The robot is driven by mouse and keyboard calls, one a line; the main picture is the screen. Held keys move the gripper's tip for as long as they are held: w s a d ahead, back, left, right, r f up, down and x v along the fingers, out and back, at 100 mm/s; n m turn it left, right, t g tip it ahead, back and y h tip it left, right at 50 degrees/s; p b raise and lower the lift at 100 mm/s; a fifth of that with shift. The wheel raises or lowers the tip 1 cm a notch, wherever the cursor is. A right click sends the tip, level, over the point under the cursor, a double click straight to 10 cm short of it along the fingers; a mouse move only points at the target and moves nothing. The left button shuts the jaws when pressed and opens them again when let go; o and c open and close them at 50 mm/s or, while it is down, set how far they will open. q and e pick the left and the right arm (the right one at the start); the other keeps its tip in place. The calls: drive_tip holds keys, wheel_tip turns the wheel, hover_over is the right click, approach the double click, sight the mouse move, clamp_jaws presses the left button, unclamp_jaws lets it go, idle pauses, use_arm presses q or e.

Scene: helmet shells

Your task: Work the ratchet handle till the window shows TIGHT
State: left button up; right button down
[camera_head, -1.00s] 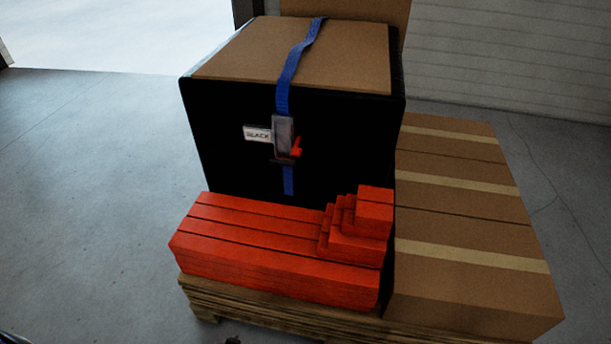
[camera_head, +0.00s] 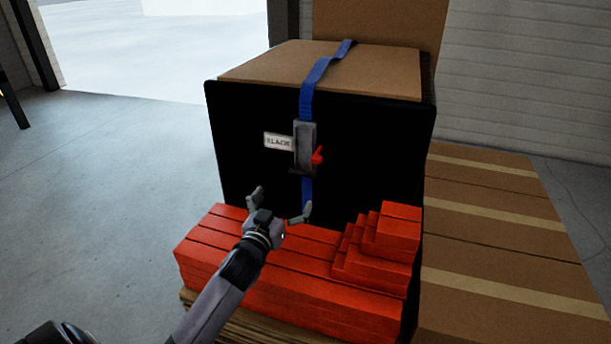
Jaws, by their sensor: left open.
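The grey ratchet (camera_head: 304,143) sits on the front of the black-faced load, on a blue strap (camera_head: 307,101). Its red handle part (camera_head: 317,156) sticks out to the right. The white window (camera_head: 278,141) to its left reads SLACK. My left gripper (camera_head: 281,205) is open and empty, with its fingers spread, below and a little left of the ratchet, apart from it in the picture. Its right finger shows close to the strap's lower end; I cannot tell if they touch. My right gripper is not in view.
Red blocks (camera_head: 300,262) lie stacked in front of the black load (camera_head: 255,175), stepping up on the right. Brown boxes (camera_head: 490,240) stand at the right. A wooden pallet (camera_head: 235,332) shows underneath. The floor at left is clear.

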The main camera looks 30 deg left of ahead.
sight(301, 174)
use_arm(q)
drive_tip(key=b+x, duration=0.1)
drive_tip(key=x, duration=0.6)
drive_tip(key=shift+w+f, duration=0.15)
drive_tip(key=shift+w, duration=0.2)
drive_tip(key=b+x, duration=0.1)
drive_tip(key=x, duration=0.5)
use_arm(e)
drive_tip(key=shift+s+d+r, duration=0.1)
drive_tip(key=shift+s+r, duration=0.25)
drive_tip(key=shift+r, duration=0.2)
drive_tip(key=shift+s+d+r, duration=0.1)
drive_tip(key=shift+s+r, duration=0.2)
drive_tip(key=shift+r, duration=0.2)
use_arm(q)
drive_tip(key=c, duration=1.7)
